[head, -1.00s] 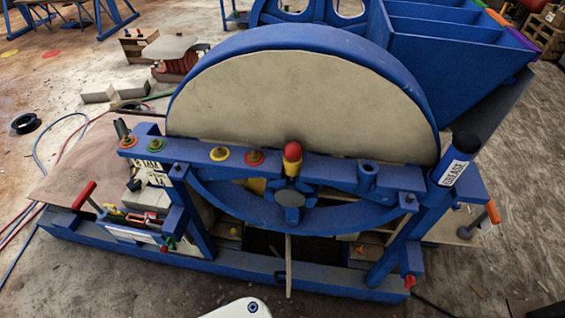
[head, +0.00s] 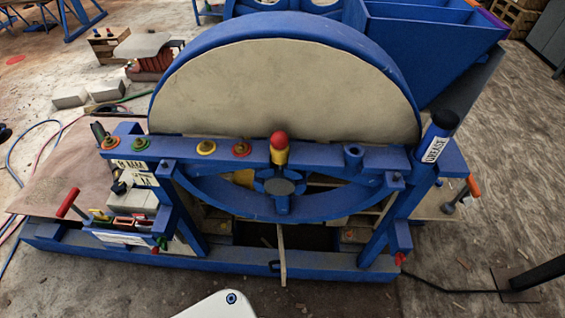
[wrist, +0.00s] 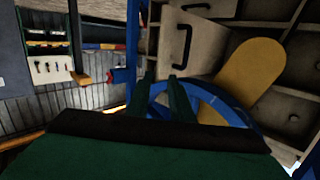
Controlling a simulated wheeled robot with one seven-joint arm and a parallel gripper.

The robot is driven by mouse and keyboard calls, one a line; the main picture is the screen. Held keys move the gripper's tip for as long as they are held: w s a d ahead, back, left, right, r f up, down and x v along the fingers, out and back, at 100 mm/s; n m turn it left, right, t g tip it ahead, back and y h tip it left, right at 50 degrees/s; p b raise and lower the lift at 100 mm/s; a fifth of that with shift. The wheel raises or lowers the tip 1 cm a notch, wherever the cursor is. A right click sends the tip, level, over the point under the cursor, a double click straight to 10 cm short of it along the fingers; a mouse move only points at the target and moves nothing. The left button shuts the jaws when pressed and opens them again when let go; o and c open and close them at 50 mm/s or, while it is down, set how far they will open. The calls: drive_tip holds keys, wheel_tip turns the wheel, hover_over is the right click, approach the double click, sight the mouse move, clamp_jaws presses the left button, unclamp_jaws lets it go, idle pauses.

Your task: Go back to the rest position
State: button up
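My gripper (wrist: 164,98) shows in the wrist view as two dark green fingers, apart with nothing between them. It is out of sight in the head view, where a white piece of my own arm shows at the bottom edge. The blue jaw crusher (head: 285,207) fills the middle of the head view, with its big pale-faced wheel (head: 290,95). In the wrist view a curved blue rim (wrist: 222,104) lies behind the fingers, and a yellow rounded plate (wrist: 250,78) stands right of them. I cannot tell how far the fingers are from these.
A grease tube (head: 440,135) stands at the crusher's right end, beside an orange-handled tool (head: 460,195). A tool tray (head: 125,222) and red-handled lever (head: 68,203) are at its left. A black stand (head: 535,278) is at lower right. Floor between it and the crusher looks mostly clear.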

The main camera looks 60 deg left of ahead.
drive_tip(key=w+d+r+m+h, duration=0.1)
drive_tip(key=w+d+r, duration=0.3)
drive_tip(key=d+r, duration=0.4)
drive_tip(key=w+d+r+m+h, duration=0.1)
drive_tip(key=w+d+r+h, duration=0.1)
drive_tip(key=w+d+r, duration=0.5)
drive_tip(key=w+d+r+g, duration=0.1)
drive_tip(key=d+r, duration=1.1)
drive_tip(key=r, duration=0.4)
drive_tip(key=shift+r, duration=0.15)
drive_tip(key=shift+a, duration=0.15)
